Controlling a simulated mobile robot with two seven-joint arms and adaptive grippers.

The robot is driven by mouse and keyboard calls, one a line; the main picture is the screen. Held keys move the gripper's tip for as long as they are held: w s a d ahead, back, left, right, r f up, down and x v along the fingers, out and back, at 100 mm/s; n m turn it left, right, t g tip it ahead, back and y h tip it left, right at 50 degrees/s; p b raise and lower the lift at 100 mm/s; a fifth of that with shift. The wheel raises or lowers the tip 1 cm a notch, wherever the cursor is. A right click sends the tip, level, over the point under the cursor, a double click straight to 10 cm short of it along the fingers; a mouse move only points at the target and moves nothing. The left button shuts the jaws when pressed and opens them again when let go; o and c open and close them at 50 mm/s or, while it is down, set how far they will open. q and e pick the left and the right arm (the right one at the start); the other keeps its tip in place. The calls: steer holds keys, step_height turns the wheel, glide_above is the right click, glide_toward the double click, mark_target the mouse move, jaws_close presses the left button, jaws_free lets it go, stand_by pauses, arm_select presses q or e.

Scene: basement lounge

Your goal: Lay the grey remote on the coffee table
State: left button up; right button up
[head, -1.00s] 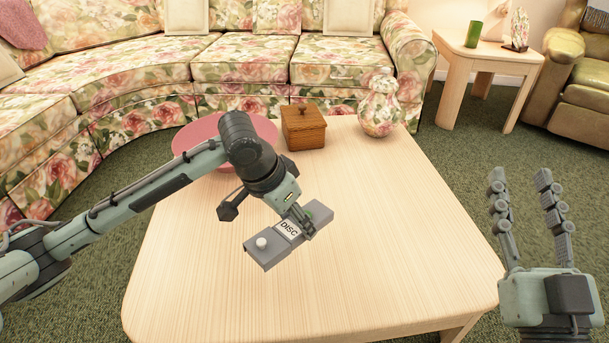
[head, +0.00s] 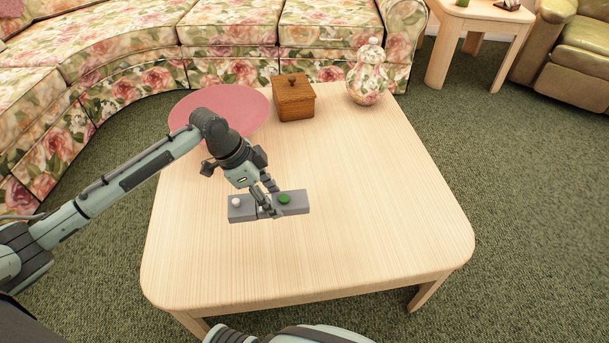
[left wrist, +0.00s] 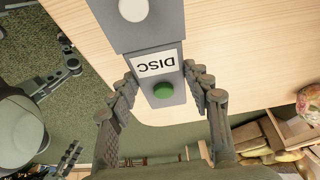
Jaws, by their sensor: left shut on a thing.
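The grey remote (head: 243,213), with a white button, a green button and a DISC label, is over the middle of the coffee table (head: 360,220). My left gripper (head: 270,205) is shut on its middle. The remote looks about level; I cannot tell whether it touches the tabletop. In the left wrist view the remote (left wrist: 150,40) lies between the two fingers of my left gripper (left wrist: 163,88). My right gripper (left wrist: 66,55) shows small at the left of that view, its fingers apart and empty; it is outside the head view.
A pink round dish (head: 235,105), a lidded wooden box (head: 294,98) and a floral lidded jar (head: 367,75) stand along the table's far side. The table's right and front parts are bare. A floral sofa (head: 230,65) curves behind.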

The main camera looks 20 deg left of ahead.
mark_target(304, 198)
arm_select(q)
steer(key=w+d+f, duration=0.2)
steer(key=w+d+f+b, duration=0.1)
steer(key=w+d+f, duration=0.1)
steer(key=w+d, duration=0.1)
steer(key=shift+w+d+f, duration=0.2)
steer(key=shift+d+f, duration=0.05)
steer(key=shift+d, duration=0.05)
steer(key=shift+w+d+f, duration=0.7)
steer(key=shift+w+d, duration=0.1)
steer(key=shift+w, duration=0.05)
steer(key=shift+w+d+f, duration=0.15)
steer(key=shift+d+f, duration=0.05)
steer(key=shift+f, duration=0.25)
steer(key=shift+f+b, duration=0.55)
steer(key=shift+f, duration=1.2)
arm_select(e)
steer(key=w+a+r+t+y, duration=0.1)
steer(key=w+a+r+t, duration=0.2)
steer(key=w+a, duration=0.1)
steer(key=shift+w+r+n, duration=0.35)
steer(key=shift+r+n, duration=0.05)
arm_select(q)
steer(key=shift+f, duration=0.15)
arm_select(e)
steer(key=shift+w, duration=0.1)
arm_select(q)
steer(key=o, duration=1.3)
